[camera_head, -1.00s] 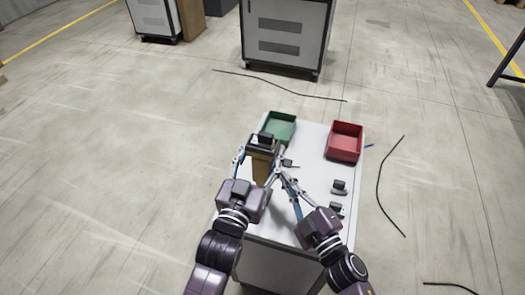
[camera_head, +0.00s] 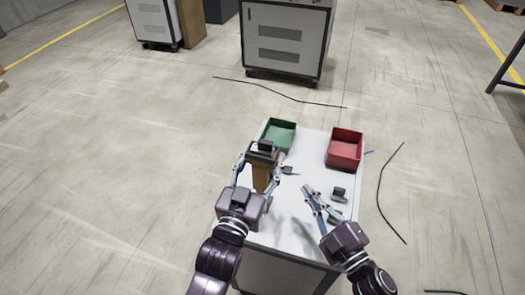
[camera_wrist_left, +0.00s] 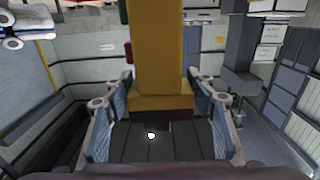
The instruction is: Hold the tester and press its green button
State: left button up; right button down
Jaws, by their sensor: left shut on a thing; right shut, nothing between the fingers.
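The tester (camera_head: 261,180) is a brown-yellow upright block with a dark top at the left side of the table. My left gripper (camera_head: 259,164) is shut on it, one finger on each side. In the left wrist view the tester's yellow body (camera_wrist_left: 160,50) stands between the fingers of my left gripper (camera_wrist_left: 160,92). A green button (camera_wrist_left: 123,12) and a red one (camera_wrist_left: 128,51) peek out at its left edge there, mostly hidden. My right gripper (camera_head: 307,189) is shut and empty, apart from the tester to its right, over the table.
A green bin (camera_head: 279,148) and a red bin (camera_head: 344,163) stand at the table's far end. Small dark parts lie at the right (camera_head: 339,192) and just right of the tester (camera_head: 288,170). The white table top (camera_head: 310,160) is bare in the middle.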

pick_arm(q)
jog(key=o, duration=1.8)
jog(key=shift+c, duration=0.2)
jog(key=p+v, duration=0.1)
jog(key=v, duration=1.9)
